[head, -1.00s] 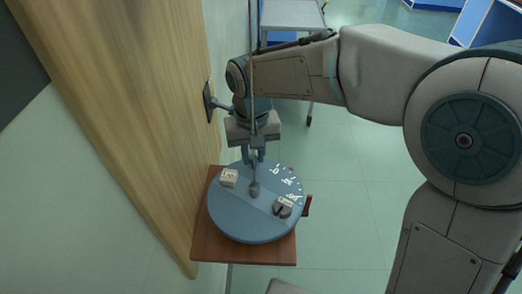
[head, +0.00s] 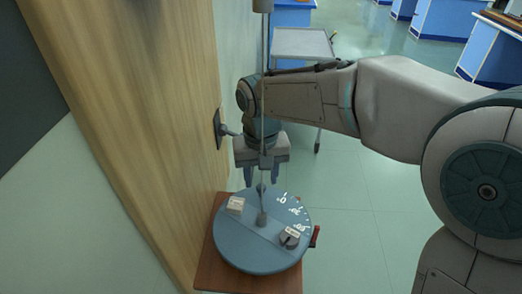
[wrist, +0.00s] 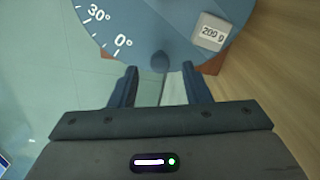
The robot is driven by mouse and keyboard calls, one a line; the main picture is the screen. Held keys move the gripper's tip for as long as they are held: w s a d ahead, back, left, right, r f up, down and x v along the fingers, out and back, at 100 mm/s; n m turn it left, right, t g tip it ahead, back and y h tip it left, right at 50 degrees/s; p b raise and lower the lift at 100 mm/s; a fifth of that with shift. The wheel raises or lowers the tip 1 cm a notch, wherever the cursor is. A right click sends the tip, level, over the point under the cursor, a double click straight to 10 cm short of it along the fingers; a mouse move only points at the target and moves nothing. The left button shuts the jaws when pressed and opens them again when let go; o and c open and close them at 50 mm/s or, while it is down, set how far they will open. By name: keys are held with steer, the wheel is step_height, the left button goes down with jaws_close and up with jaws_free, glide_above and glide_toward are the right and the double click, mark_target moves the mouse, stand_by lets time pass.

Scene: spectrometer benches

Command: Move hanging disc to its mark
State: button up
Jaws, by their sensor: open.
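The blue-grey disc (head: 250,249) hangs level from a thin vertical rod (head: 263,100). White degree marks run along its far right rim; in the wrist view (wrist: 130,12) 0° and 30° are readable. A small dark peg (wrist: 160,62) stands at the disc's near edge in the wrist view; it also shows at the far edge in the head view (head: 261,188). My gripper (head: 262,182) points down at this edge, fingers apart; in the wrist view (wrist: 158,76) they lie on both sides of the peg, apart from it. A red pointer (head: 315,236) sits beside the right rim.
A block marked 200 g (wrist: 210,31) and a dark knob-like weight (head: 289,238) sit on the disc. A brown wooden shelf (head: 222,277) lies beneath. A wooden wall panel (head: 150,130) stands close on the left. Open floor (head: 365,215) lies right; a grey cart (head: 303,44) stands behind.

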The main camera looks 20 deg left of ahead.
step_height(320, 180, up, 12)
steer(key=shift+f, duration=0.15)
stand_by(0.5)
steer(key=s+d+f+m+t, duration=0.1)
steer(key=d+f+m, duration=0.2)
steer(key=d, duration=1)
steer(key=d+f+m+t, duration=0.15)
steer(key=d+f, duration=0.25)
steer(key=d, duration=1)
steer(key=s+d+f+m, duration=0.2)
steer(key=s+d+f, duration=0.2)
steer(key=d, duration=0.3)
steer(key=shift+s, duration=0.75)
steer(key=shift+m+t, duration=0.25)
steer(key=shift+c, duration=0.7)
steer(key=shift+a, duration=0.15)
